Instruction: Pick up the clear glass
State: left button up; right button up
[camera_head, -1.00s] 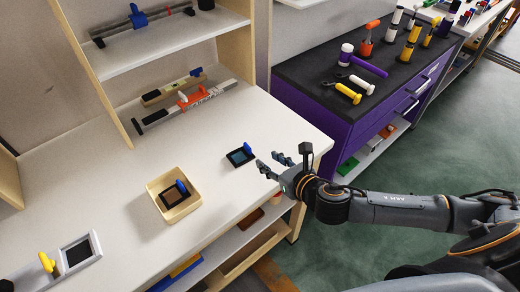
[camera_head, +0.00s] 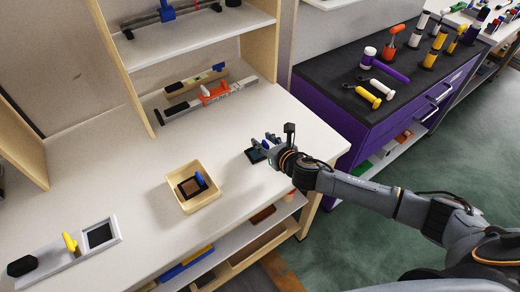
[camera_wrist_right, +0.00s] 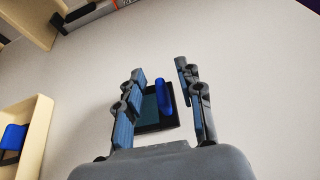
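A small dark, glassy square (camera_head: 254,156) with a blue handle lies on the white worktop; it is the closest match to the clear glass. In the right wrist view the square plate (camera_wrist_right: 150,110) has a black border and a teal middle, with its blue handle (camera_wrist_right: 163,96) standing up. My right gripper (camera_head: 263,142) is over it and hides part of it in the head view. In the wrist view its fingers are apart, one on each side of the handle, with gaps visible. My left gripper is not in view.
A wooden tray (camera_head: 205,198) holding a brown square (camera_head: 190,187) with a blue handle stands to the left. A white fixture (camera_head: 117,228) with a dark square lies further left. A rail with an orange part (camera_head: 214,93) lies at the back. The worktop between them is clear.

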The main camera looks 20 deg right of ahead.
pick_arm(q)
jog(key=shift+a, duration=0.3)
pick_arm(e)
jog(key=shift+w, duration=0.15)
grip_shut()
